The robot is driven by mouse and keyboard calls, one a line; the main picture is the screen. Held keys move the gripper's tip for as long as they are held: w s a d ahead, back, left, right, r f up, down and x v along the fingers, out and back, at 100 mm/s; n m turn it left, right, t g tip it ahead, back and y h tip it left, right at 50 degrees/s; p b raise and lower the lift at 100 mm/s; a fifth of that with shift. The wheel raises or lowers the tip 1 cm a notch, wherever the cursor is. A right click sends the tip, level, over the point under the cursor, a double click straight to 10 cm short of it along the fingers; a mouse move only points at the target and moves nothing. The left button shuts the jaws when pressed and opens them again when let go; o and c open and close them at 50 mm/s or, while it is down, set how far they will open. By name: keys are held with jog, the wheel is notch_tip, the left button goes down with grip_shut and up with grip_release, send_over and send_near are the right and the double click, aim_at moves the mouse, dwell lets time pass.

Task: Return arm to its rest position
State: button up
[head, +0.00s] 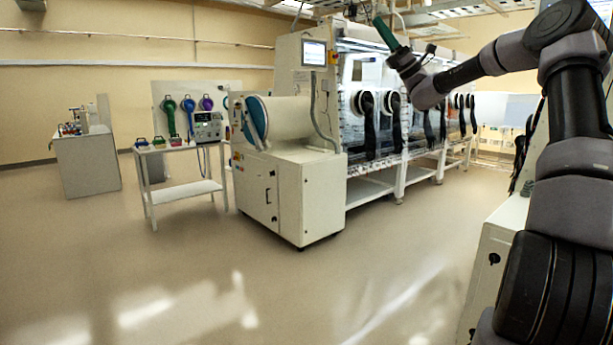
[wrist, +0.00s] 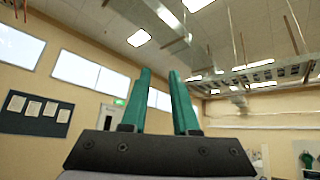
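My gripper (head: 386,33) is raised high in front of the glovebox in the head view, with its green fingers pointing up and to the left. In the wrist view my gripper (wrist: 158,88) has its two green fingers standing apart, with an empty gap between them. It holds nothing and touches nothing. My arm reaches in from the right side of the head view, bent at the elbow, with the forearm running left to the gripper.
A long glovebox row (head: 368,110) with black gloves stands in the middle. A white cart (head: 180,190) with small items stands left of it, and a cabinet (head: 87,165) farther left. The floor (head: 200,280) in front is clear. A ceiling rack (wrist: 265,74) hangs overhead.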

jog(key=s+a+f+n+g+h, duration=0.1)
jog(key=s+a+f+h, duration=0.15)
jog(key=a, duration=0.35)
jog(key=s+a+f+n+g+h, duration=0.1)
jog(key=s+a+f+h, duration=0.1)
jog(key=s+a+h, duration=0.3)
jog(key=s+a+f+n+t+h, duration=0.1)
jog(key=s+a+f+n+h, duration=0.1)
jog(key=s+a+f+h, duration=0.35)
jog(key=s+a+f+n+t+h, duration=0.1)
jog(key=s+a+f+n+h, duration=0.1)
jog(key=s+f, duration=0.5)
jog(key=s+d+f+n+t+h, duration=0.3)
jog(key=s+d, duration=0.5)
jog(key=d, duration=0.3)
jog(key=s+d+f+n+t+h, duration=0.4)
jog(key=s+d+h, duration=0.4)
jog(key=d, duration=0.3)
jog(key=shift+s+d+f+t, duration=0.15)
jog(key=shift+s+f+t, duration=0.15)
jog(key=shift+f, duration=0.3)
